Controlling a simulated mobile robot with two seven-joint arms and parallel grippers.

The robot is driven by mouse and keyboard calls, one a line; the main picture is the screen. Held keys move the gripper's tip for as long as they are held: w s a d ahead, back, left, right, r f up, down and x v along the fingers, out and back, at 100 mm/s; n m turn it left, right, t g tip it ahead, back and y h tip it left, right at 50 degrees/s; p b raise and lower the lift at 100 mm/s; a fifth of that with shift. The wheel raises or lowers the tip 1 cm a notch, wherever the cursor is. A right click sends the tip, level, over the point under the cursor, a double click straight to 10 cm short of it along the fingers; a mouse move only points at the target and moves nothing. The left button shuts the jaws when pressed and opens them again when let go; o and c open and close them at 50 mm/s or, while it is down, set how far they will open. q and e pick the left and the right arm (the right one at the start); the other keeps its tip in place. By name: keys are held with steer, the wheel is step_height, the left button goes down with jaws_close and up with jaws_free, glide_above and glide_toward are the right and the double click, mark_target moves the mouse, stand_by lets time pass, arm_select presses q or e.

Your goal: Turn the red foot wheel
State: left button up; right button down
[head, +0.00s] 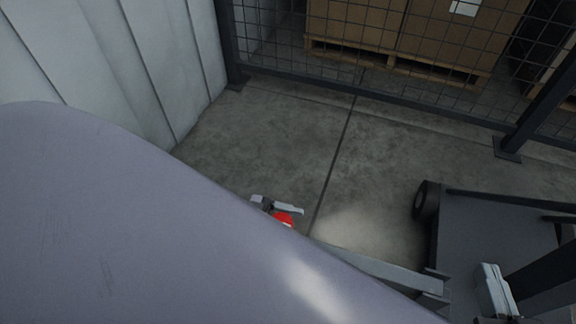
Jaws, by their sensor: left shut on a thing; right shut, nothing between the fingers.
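The red foot wheel (283,219) shows as a small red patch low near the middle of the head view. Most of it is hidden behind a large smooth grey-lilac surface. My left gripper (277,206) is at the wheel, its pale metal parts just above the red, and it is shut on it. The exact grip on the rim is too small to make out. My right gripper (495,290) is at the lower right, well apart from the wheel, shut and empty.
The grey-lilac surface (120,220) fills the lower left and blocks the view there. A pale ribbed wall (150,60) stands at the left. A wire mesh fence (390,75) crosses the back, with boxes on pallets (400,25) behind it. Concrete floor (270,135) lies clear between.

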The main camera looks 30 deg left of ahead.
arm_select(q)
steer(key=shift+s+d+m+g+h, duration=0.15)
steer(key=shift+m+g+h, duration=0.15)
steer(key=shift+m+g, duration=0.7)
steer(key=o, duration=1)
steer(key=shift+c, duration=0.2)
